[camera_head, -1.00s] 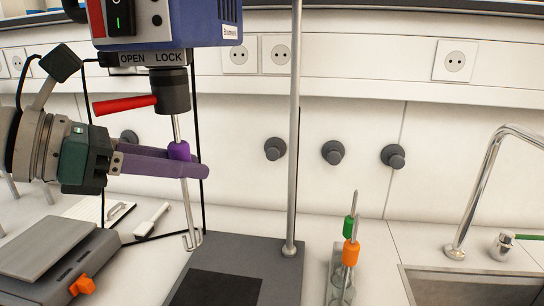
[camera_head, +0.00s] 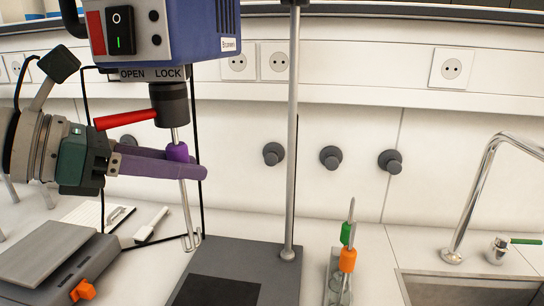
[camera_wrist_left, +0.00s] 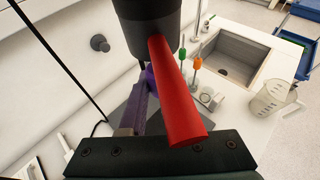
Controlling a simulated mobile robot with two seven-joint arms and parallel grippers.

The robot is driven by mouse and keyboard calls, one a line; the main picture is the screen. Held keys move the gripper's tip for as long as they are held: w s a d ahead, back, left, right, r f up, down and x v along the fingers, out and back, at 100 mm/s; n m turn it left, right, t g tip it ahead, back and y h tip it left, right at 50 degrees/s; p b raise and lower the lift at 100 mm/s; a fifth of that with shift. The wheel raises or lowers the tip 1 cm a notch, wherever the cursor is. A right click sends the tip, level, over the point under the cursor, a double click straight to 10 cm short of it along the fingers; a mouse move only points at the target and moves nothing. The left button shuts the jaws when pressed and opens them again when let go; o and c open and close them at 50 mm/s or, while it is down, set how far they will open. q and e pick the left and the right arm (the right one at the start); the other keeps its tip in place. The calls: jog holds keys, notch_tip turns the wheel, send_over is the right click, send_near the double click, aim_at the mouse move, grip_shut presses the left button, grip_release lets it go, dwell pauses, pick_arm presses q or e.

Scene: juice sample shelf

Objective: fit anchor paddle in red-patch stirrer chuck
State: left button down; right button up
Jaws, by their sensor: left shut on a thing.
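The blue stirrer motor (camera_head: 190,35) has a red patch (camera_head: 97,38) and a dark chuck (camera_head: 171,104) below it. Its red lever (camera_head: 125,119) points left, on the OPEN side of the label. My left gripper (camera_head: 180,168) is shut on the anchor paddle by its purple collar (camera_head: 177,151). The paddle's shaft stands roughly upright below the chuck; whether its top is inside is hidden. The anchor end (camera_head: 191,240) hangs over the stand base's left edge. In the left wrist view the lever (camera_wrist_left: 178,95) and chuck (camera_wrist_left: 150,28) partly hide the purple collar (camera_wrist_left: 151,77).
A stand rod (camera_head: 292,130) rises from the grey base (camera_head: 245,255). A rack (camera_head: 333,275) with green- and orange-collared tools stands right of it, before the sink (camera_head: 470,288). A balance (camera_head: 50,255) lies at left. A beaker (camera_wrist_left: 270,97) shows in the wrist view.

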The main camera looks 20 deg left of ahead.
pick_arm(q)
jog(key=c, duration=0.9)
grip_release()
jog(key=shift+r, duration=0.35)
jog(key=o, duration=0.4)
jog(key=shift+f, duration=0.15)
jog(key=shift+c, duration=0.2)
jog(key=shift+s, duration=0.1)
